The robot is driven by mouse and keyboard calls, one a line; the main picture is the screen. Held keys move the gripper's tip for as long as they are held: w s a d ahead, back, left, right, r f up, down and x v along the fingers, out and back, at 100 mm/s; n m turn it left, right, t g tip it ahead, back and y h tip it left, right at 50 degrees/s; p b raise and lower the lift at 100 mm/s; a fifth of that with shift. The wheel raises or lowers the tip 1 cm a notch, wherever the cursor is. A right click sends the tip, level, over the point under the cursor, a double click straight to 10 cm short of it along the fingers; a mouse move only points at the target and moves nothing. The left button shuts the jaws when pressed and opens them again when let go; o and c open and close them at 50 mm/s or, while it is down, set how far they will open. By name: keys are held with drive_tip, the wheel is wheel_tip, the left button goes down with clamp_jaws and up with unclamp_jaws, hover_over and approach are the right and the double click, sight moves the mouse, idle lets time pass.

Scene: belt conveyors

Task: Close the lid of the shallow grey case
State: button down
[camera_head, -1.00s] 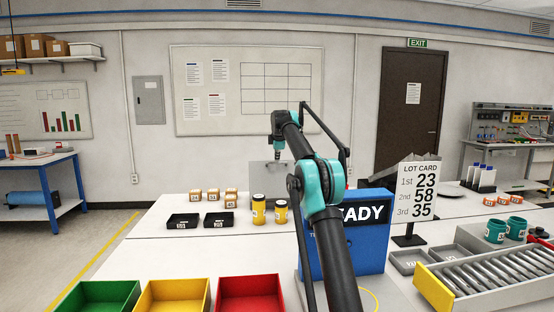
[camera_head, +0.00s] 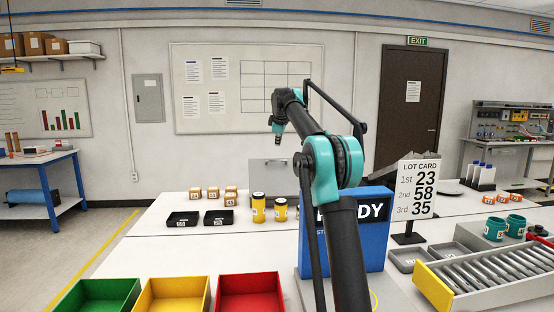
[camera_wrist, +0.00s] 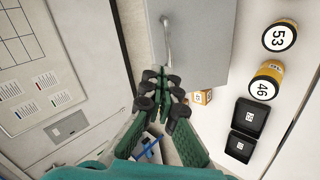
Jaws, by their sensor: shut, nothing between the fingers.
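The grey case's lid (camera_head: 268,173) stands raised at the back of the white table in the head view. In the wrist view the lid (camera_wrist: 208,45) is a flat grey panel with a thin handle-like bar (camera_wrist: 167,42) near its left edge. The case's base is not clearly visible; my arm and the blue box block part of that area in the head view. My gripper (camera_head: 279,130) is shut and empty, above the lid in the head view. In the wrist view my fingertips (camera_wrist: 163,80) appear near the panel's lower left corner; contact cannot be told.
A blue box (camera_head: 372,240) and a lot card stand (camera_head: 417,190) are to the right. Coloured bins (camera_head: 172,295) line the front. Space above the table is open.

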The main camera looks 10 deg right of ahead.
drive_tip(key=s+f+m+t, duration=0.3)
drive_tip(key=s+f+m, duration=0.1)
drive_tip(key=m, duration=1.2)
drive_tip(key=s+f+m+t, duration=0.2)
drive_tip(key=s+f+m, duration=0.15)
drive_tip(key=m, duration=1.25)
drive_tip(key=r+x, duration=0.1)
drive_tip(key=x, duration=1.1)
drive_tip(key=shift+w+a, duration=0.2)
drive_tip(key=shift+w, duration=0.45)
